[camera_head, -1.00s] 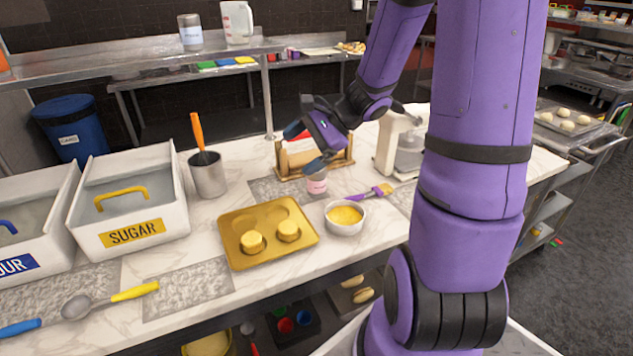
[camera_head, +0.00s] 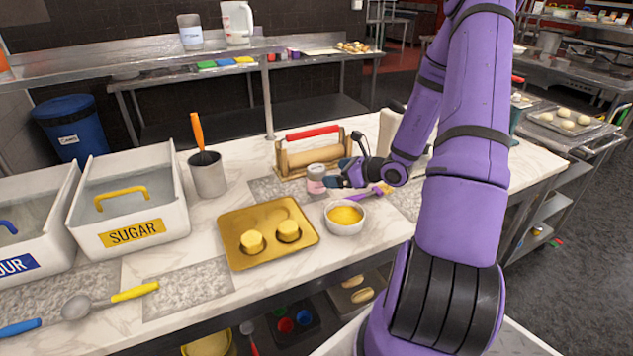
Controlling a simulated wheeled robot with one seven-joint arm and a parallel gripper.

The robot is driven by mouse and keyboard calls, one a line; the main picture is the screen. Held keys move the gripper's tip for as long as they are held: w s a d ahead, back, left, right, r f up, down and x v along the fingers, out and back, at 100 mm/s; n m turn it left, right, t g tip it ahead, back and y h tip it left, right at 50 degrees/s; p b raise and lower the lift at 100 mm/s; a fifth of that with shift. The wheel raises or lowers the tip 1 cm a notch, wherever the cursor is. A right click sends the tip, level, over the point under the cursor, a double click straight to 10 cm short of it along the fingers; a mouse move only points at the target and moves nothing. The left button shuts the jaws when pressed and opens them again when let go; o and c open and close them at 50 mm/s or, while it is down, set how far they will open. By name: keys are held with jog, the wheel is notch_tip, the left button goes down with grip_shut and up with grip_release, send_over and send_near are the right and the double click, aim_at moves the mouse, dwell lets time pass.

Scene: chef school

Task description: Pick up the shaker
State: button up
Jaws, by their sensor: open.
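The shaker (camera_head: 316,178) is a small pale pink container with a grey top. It stands upright on the counter, in front of the rolling pin rack and behind the bowl. My gripper (camera_head: 335,178) is low at its right side, pointing left with the fingers close to the shaker. The gripper is open. Whether a finger touches the shaker cannot be told, and the far finger is partly hidden.
A white bowl of yellow filling (camera_head: 345,217) and a purple-handled brush (camera_head: 372,195) lie just in front. A gold muffin tray (camera_head: 240,255) is at front left. The rolling pin rack (camera_head: 285,160) stands behind. A metal pot (camera_head: 207,175) and the sugar bin (camera_head: 130,215) are left.

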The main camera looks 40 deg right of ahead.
aim_at(316, 172)
jog(key=x, duration=0.8)
jog(key=shift+w+d+r, duration=0.15)
jog(key=shift+w+r, duration=0.05)
jog(key=shift+r, duration=0.1)
jog(key=c, duration=1.1)
